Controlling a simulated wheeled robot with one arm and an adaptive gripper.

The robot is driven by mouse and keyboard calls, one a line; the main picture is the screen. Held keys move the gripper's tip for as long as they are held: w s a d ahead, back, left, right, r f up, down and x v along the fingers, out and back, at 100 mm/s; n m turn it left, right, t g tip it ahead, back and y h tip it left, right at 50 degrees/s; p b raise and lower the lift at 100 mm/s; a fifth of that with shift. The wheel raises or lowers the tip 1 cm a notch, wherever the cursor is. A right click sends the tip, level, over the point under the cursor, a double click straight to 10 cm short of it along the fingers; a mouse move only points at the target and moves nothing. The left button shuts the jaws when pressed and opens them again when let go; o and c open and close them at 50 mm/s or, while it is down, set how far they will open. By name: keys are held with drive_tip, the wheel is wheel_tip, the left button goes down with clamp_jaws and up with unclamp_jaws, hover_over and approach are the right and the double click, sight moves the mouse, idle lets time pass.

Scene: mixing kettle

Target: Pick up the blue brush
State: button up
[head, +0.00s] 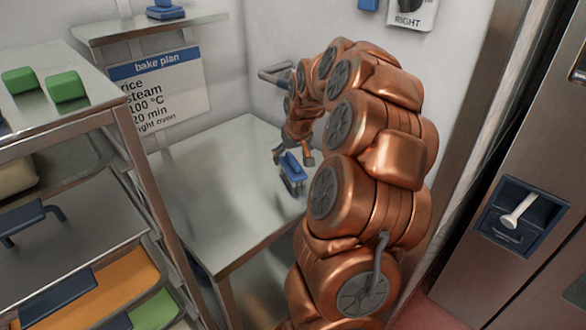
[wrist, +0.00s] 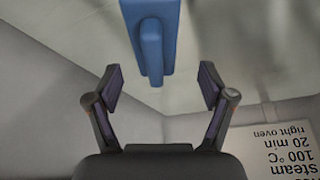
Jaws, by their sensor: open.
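The blue brush (head: 291,168) is on the metal table (head: 205,185) in the head view, close below my gripper (head: 292,155). In the wrist view the blue brush (wrist: 152,45) shows as a wide blue block with a narrower raised handle (wrist: 151,52). My gripper (wrist: 160,95) is open in the wrist view, one dark finger on each side. The handle's near end lies between the fingertips in the picture, with space on both sides. I see no contact. The brush's underside is hidden in the wrist view.
A metal rack (head: 60,125) with trays and two green blocks stands at the left. A wall shelf (head: 150,22) holds another blue item (head: 165,10). A bake plan sign (head: 160,88) hangs behind the table. The table's left part is clear.

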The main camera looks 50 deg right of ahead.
sight(292, 159)
drive_tip(key=shift+s+p+x, duration=0.15)
drive_tip(key=shift+p+x, duration=0.25)
drive_tip(key=shift+x, duration=0.75)
drive_tip(key=shift+s+p+x, duration=0.2)
drive_tip(key=shift+p+x, duration=0.2)
drive_tip(key=shift+x, duration=0.8)
drive_tip(key=shift+d, duration=0.15)
drive_tip(key=c, duration=1.4)
drive_tip(key=shift+r+b, duration=0.25)
drive_tip(key=shift+b, duration=0.35)
wheel_tip(292, 159, up, 6)
drive_tip(key=shift+r+b, duration=0.1)
drive_tip(key=shift+b, duration=0.6)
drive_tip(key=shift+a+r, duration=0.1)
drive_tip(key=shift+a, duration=0.2)
drive_tip(key=a+b, duration=0.2)
drive_tip(key=a, duration=0.7)
drive_tip(key=a+b, duration=0.2)
drive_tip(key=a, duration=0.8)
drive_tip(key=shift+w+a, duration=0.2)
